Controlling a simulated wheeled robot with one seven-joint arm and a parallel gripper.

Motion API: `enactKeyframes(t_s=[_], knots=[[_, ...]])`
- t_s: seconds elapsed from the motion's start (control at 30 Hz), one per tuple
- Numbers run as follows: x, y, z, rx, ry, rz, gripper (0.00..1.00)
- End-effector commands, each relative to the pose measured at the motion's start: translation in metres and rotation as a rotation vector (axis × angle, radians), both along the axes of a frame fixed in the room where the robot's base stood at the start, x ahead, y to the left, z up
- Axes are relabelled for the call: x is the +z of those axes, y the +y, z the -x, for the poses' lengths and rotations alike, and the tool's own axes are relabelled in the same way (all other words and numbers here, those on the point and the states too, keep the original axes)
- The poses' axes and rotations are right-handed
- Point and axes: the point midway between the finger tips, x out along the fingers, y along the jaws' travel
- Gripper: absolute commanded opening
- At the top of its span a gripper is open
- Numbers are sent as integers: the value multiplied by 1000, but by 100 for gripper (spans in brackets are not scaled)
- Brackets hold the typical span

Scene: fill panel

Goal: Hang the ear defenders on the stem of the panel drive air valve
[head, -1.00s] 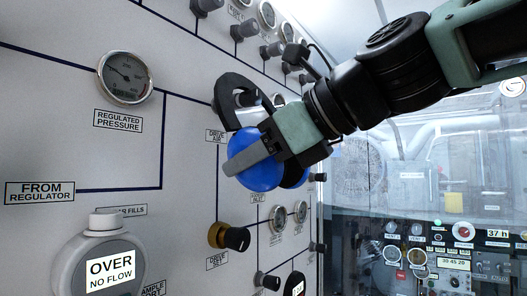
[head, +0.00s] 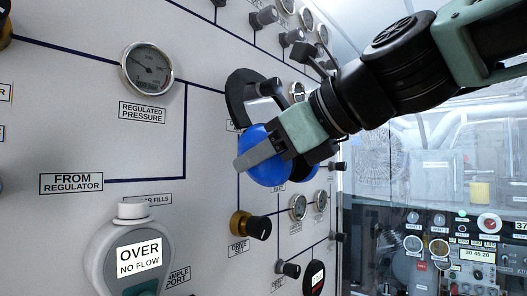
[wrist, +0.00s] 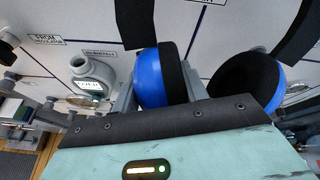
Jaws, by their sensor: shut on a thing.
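The ear defenders have blue cups (head: 266,177) and a black headband (head: 238,95). My gripper (head: 243,160) is shut on one blue cup, with the headband up and toward the panel. In the wrist view one blue cup (wrist: 150,80) sits between the fingers and the other cup (wrist: 245,85) hangs to the right. A black knob on a brass base (head: 243,225) is on the panel below the ear defenders; its label starts with "DRIVE" but is hard to read. A silvery part (head: 268,88) shows inside the headband loop; I cannot tell whether it is a valve stem or whether they touch.
The regulated pressure gauge (head: 147,68) is left of the ear defenders. An "OVER NO FLOW" display unit (head: 130,250) protrudes at lower left. Several knobs and small gauges (head: 298,207) are to the right and above.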

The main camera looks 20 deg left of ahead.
Motion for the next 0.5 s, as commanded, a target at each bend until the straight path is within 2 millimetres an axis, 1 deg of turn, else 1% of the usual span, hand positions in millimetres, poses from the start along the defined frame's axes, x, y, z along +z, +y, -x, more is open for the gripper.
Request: enactKeyframes(t_s=[0.03, 0.23, 0.27, 0.3, 0.33, 0.5], knots=[[-8, 1, 1, 7, 12, 12, 13], [-9, 1, 2, 8, 13, 14, 13], [-9, 1, 1, 8, 13, 14, 52], [-9, 1, 1, 7, 13, 14, 63], [-8, 1, 1, 6, 12, 13, 69], [-6, 1, 1, 4, 8, 9, 69]])
